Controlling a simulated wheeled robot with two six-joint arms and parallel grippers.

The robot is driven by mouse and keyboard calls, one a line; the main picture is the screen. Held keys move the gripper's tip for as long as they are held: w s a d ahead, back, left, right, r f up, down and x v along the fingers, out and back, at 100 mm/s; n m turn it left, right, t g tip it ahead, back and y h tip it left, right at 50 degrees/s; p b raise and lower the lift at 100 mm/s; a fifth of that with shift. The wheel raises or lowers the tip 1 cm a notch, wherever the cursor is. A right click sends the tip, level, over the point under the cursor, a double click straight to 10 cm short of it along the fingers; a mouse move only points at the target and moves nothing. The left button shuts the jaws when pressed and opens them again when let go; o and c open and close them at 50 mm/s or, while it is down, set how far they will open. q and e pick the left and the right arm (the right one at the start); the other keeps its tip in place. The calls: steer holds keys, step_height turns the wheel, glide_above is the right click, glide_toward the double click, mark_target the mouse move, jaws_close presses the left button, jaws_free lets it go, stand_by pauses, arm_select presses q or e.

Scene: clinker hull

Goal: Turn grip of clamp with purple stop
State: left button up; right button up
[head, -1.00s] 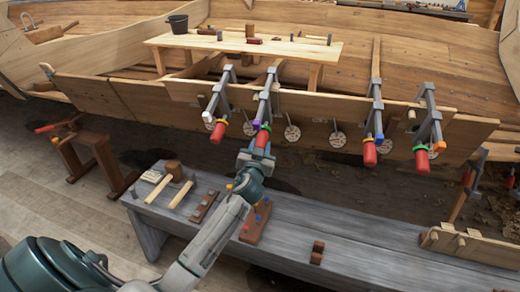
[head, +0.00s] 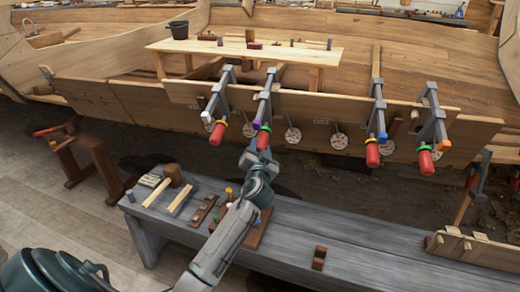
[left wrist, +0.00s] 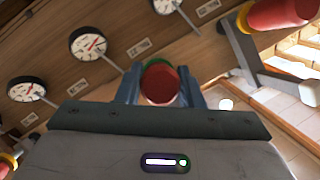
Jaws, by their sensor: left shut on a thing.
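The clamp with the purple stop (head: 257,124) hangs on the hull plank, second from the left, with a grey bar and a green collar. Its red grip (head: 263,140) points down toward me. My left gripper (head: 258,150) is at the lower end of this grip and shut on it. In the left wrist view the round red end of the grip (left wrist: 160,85) sits between the two fingers, with the green collar behind it. My right gripper is not in view.
A clamp with a white stop (head: 216,132) hangs close on the left. Clamps with blue (head: 373,152) and orange (head: 425,161) stops hang to the right. Round dials (head: 293,134) line the plank. The grey bench (head: 345,225) below holds mallets and blocks.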

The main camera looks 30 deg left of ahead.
arm_select(q)
steer(key=o, duration=1)
steer(key=shift+s+d+f, duration=0.1)
steer(key=shift+s+d, duration=0.1)
steer(key=shift+s, duration=0.1)
steer(key=b+v, duration=0.1)
steer(key=v, duration=0.9)
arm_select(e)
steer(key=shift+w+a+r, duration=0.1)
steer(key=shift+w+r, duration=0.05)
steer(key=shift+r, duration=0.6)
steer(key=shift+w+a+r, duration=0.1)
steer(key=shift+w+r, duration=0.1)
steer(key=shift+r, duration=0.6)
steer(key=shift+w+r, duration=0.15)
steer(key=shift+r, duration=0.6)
